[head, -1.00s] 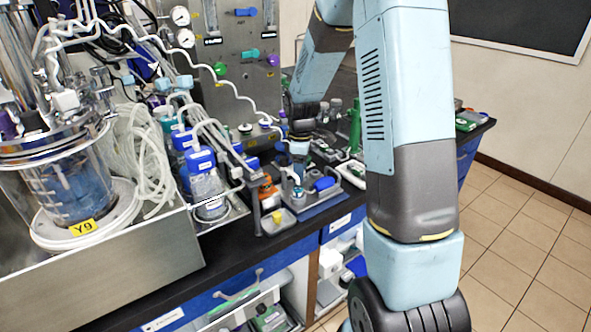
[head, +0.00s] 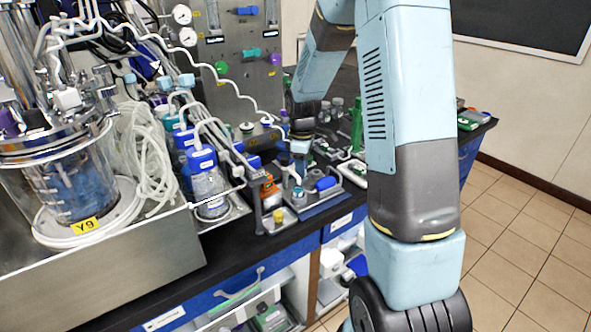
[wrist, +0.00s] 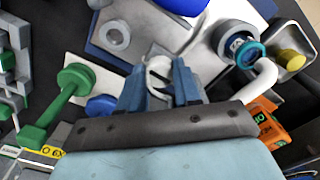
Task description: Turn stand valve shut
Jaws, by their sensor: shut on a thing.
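My gripper (wrist: 160,88) is shut on a small pale, rounded piece (wrist: 159,70) between its blue fingers in the wrist view. This looks like the stand valve's handle, but the fingers cover much of it and its turn angle cannot be told. In the head view my gripper (head: 299,150) points down over the bench, behind a small stand tray (head: 318,201). The held piece is too small and hidden to make out there.
A blue cylinder (head: 325,184) lies on the tray. A yellow knob (wrist: 291,60), teal-ringed cap (wrist: 248,53) and orange item (wrist: 272,124) are to the right in the wrist view, a green-handled part (wrist: 62,97) to the left. Blue-capped bottles (head: 208,183) crowd the bench left of my gripper.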

